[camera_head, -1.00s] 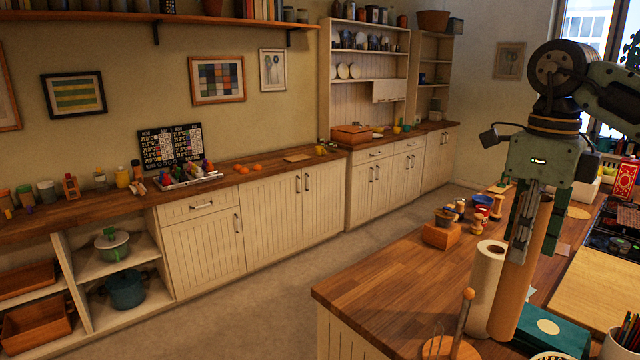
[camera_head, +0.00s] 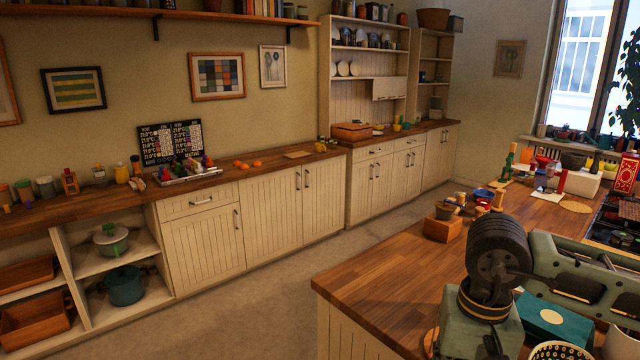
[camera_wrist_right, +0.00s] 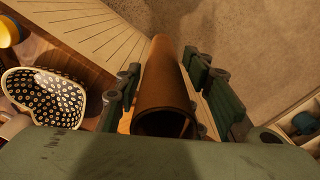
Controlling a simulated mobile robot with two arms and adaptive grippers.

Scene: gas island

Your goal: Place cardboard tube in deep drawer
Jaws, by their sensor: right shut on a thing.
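The brown cardboard tube (camera_wrist_right: 163,75) shows in the right wrist view, pointing away from the camera, its hollow near end facing it. My right gripper (camera_wrist_right: 168,92) is shut on the tube, with green fingers on both sides. In the head view my right wrist is low at the lower right, over the island; its fingers and the tube are out of sight there. A closed drawer (camera_head: 196,204) with a bar handle is in the cream cabinet along the wall. I cannot tell whether it is the deep drawer. My left gripper is not in view.
The island's wooden top (camera_head: 385,275) is clear at its left corner. A wooden block (camera_head: 443,228) and a teal box (camera_head: 553,322) stand on it. A patterned heart-shaped bowl (camera_wrist_right: 45,97) lies left of the tube. Open floor (camera_head: 285,290) separates island and wall cabinets.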

